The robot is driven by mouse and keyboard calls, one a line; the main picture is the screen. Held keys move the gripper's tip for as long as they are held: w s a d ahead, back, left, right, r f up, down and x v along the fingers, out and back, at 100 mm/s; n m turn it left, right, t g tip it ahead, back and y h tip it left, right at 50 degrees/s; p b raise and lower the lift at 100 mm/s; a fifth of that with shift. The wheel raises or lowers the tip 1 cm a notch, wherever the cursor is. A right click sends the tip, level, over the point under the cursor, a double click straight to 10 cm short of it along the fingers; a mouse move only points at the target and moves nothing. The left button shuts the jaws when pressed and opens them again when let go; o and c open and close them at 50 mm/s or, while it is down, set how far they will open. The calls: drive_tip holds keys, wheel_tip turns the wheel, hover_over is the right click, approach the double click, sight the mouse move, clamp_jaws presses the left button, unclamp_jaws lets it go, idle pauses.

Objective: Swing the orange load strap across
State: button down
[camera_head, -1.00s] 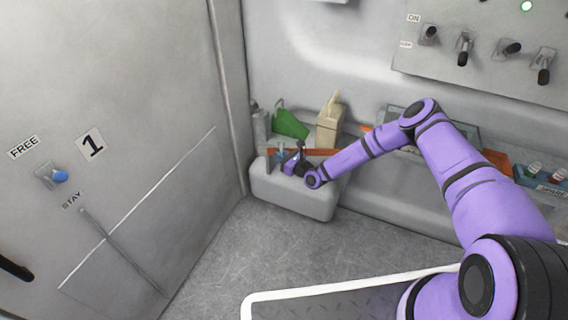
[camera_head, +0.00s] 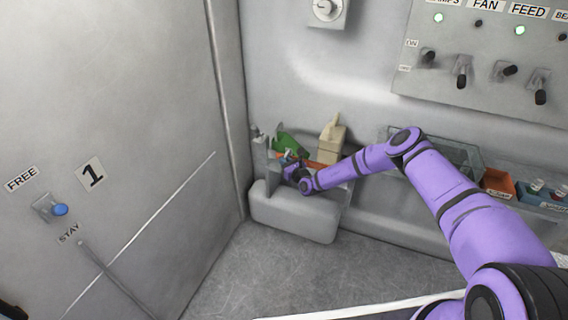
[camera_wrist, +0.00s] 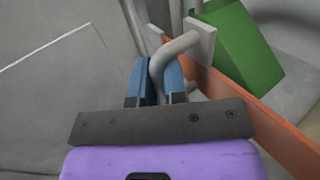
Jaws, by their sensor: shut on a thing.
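The orange load strap (camera_head: 326,164) runs along the front of a wall shelf, partly hidden by my arm in the head view. In the wrist view the strap (camera_wrist: 262,118) is a flat orange band running from the upper middle to the lower right. A bent grey handle (camera_wrist: 180,44) stands out from a pale plate (camera_wrist: 203,38) at the band's upper end. My gripper (camera_wrist: 158,74) is shut with its blue fingers on either side of this handle. In the head view my gripper (camera_head: 289,160) is at the shelf's left part, and its grip is too small to make out.
A green object (camera_head: 289,143) and a beige bottle (camera_head: 332,140) stand behind the strap. A rounded grey box (camera_head: 292,212) is below. An orange bin (camera_head: 498,184) and a blue bin (camera_head: 540,195) are to the right. A grey wall panel (camera_head: 120,110) rises at left.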

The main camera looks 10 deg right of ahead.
drive_tip(key=shift+w+d, duration=0.15)
drive_tip(key=shift+d, duration=0.25)
drive_tip(key=c, duration=1.3)
unclamp_jaws()
drive_tip(key=shift+o, duration=0.5)
drive_tip(key=shift+a, duration=0.1)
drive_tip(key=v, duration=1.1)
drive_tip(key=shift+a, duration=0.15)
